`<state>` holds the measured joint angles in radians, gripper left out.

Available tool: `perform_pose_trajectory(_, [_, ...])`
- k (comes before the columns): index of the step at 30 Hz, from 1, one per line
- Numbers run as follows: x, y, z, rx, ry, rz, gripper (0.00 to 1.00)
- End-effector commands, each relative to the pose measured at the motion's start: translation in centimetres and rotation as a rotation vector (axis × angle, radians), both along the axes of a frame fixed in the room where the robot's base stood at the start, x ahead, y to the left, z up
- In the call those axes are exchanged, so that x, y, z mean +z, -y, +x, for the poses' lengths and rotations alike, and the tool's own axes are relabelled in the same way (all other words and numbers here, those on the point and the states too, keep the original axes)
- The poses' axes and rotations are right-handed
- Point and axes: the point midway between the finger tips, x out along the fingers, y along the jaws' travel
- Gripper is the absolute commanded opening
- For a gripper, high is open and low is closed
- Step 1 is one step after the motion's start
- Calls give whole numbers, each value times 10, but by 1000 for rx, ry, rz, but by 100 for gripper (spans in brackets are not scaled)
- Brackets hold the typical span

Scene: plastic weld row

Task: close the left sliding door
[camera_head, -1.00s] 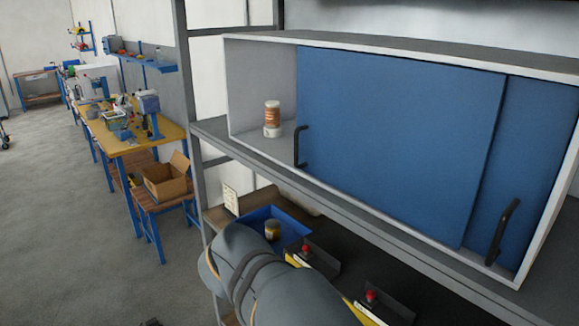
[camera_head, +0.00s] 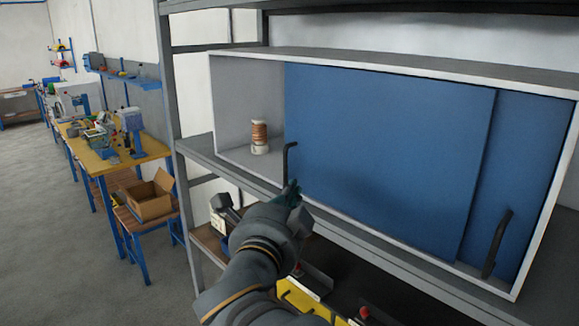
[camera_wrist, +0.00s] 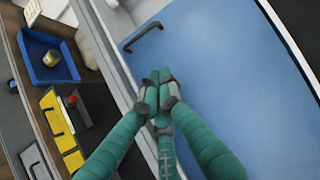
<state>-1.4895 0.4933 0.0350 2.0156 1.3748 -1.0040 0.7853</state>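The left sliding door (camera_head: 385,150) is a blue panel in a white-framed cabinet (camera_head: 235,100). It stands to the right of the cabinet's left wall, leaving an open gap at the left end. Its black bar handle (camera_head: 287,160) is near its left edge; the handle also shows in the wrist view (camera_wrist: 143,37). My gripper (camera_head: 292,190) is just below the handle in the head view. In the wrist view its green fingers (camera_wrist: 158,88) are drawn together at the tips, over the door's lower edge, apart from the handle. Nothing shows between them.
A copper-coloured spool (camera_head: 259,137) stands inside the gap. The right blue door (camera_head: 515,170) has its own handle (camera_head: 497,243). A grey shelf edge (camera_head: 400,253) runs below the cabinet. Under it are a blue bin (camera_wrist: 45,55) and yellow-fronted boxes with red buttons (camera_wrist: 58,120).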

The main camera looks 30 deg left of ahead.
Motion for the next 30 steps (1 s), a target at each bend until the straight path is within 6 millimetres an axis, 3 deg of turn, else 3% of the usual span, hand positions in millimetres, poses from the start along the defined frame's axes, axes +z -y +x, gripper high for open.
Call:
perform_pose_trajectory(3, [0, 0, 0, 0, -25, 103, 0])
perform_pose_trajectory(8, [2, -3, 10, -1, -35, 135, 0])
perform_pose_trajectory(22, [5, -26, 99, 1, -37, 131, 0])
perform_pose_trajectory(30, [4, -55, 114, 3, -35, 133, 0])
